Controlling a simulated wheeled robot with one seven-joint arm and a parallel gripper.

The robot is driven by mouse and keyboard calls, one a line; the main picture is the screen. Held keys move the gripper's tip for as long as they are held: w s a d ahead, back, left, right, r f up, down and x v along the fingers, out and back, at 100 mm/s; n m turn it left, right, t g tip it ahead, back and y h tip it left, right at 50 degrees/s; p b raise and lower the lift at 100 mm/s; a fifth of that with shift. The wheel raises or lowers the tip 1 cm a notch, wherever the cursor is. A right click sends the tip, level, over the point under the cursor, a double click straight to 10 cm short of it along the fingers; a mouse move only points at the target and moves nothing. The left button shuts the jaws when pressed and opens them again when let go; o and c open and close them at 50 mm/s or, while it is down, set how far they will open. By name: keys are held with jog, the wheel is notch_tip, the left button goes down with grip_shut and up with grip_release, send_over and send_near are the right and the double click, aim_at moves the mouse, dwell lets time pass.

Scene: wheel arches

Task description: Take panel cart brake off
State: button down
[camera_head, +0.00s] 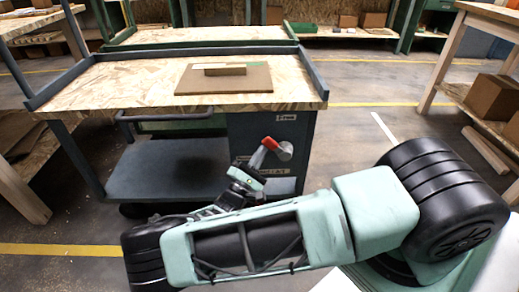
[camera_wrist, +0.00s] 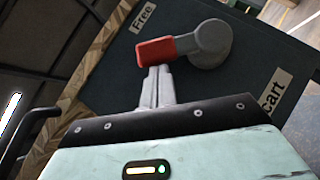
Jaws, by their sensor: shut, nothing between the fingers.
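The panel cart (camera_head: 85,85) has a dark blue frame and a chipboard top. Its brake lever, a red grip on a grey round hub, is on the dark end panel; the red grip (camera_wrist: 155,51) and the hub (camera_wrist: 211,43) show clearly in the wrist view. In the head view the lever (camera_head: 284,151) is small and partly covered. My gripper (camera_wrist: 156,75) is shut and empty, its fingertips right at the lower edge of the red grip. I cannot tell whether they touch. In the head view my gripper (camera_head: 261,155) reaches up to the lever.
A "Free" label (camera_wrist: 143,17) lies left of the lever and a "cart" label (camera_wrist: 273,94) below right. A brown board (camera_head: 225,80) with a small block rests on the cart top. Wooden benches stand left and right. The floor right of the cart is open.

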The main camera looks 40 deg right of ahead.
aim_at(273, 141)
jog(key=r+m+g+p, duration=0.1)
jog(key=r+m+y+p, duration=0.1)
jog(key=r+m+g+p, duration=0.1)
jog(key=p, duration=0.1)
jog(key=shift+s+d+m+g, duration=0.25)
jog(key=shift+d+m+g, duration=0.05)
jog(key=shift+d, duration=0.05)
jog(key=m+p, duration=0.1)
jog(key=p, duration=0.1)
jog(key=d+r+m+g+y+p, duration=0.1)
jog(key=p, duration=0.1)
jog(key=shift+s+r+y, duration=0.2)
jog(key=shift+s+y, duration=0.1)
jog(key=shift+s+d+r+m+g+y+p, duration=0.15)
jog(key=shift+d+r+m+g+y+p, duration=0.15)
jog(key=shift+m+p, duration=0.25)
jog(key=shift+s+d+r+m+g+y+p, duration=0.1)
jog(key=shift+s+m+g+y+p, duration=0.1)
jog(key=shift+m+y+p, duration=0.35)
jog(key=shift+s+d+p, duration=0.15)
jog(key=shift+d+p, duration=0.15)
jog(key=shift+p, duration=0.25)
jog(key=shift+s+d, duration=0.1)
